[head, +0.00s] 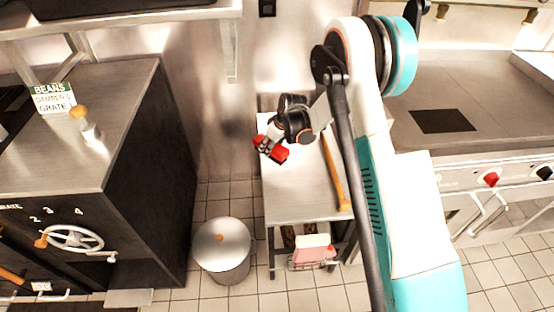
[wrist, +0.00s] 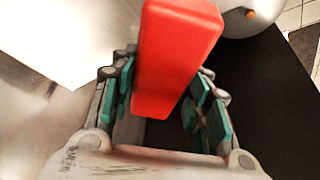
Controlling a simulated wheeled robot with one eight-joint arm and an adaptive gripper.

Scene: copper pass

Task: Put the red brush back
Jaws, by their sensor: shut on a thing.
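The red brush (head: 280,155) is in my gripper (head: 268,148), above the left edge of the small steel table (head: 305,195) in the head view. In the wrist view the red brush (wrist: 175,60) is a red block between the green-padded fingers of my gripper (wrist: 165,90). The fingers are shut on it. It sticks out past the fingertips, and its lower part is hidden inside the jaws. I cannot see any bristles.
A wooden-handled tool (head: 335,172) lies on the table beside my arm. A lidded metal pot (head: 222,250) stands on the floor at left front. A dark-sided oven (head: 140,150) is at left, a stove (head: 450,110) at right. A basket (head: 312,255) sits below the table.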

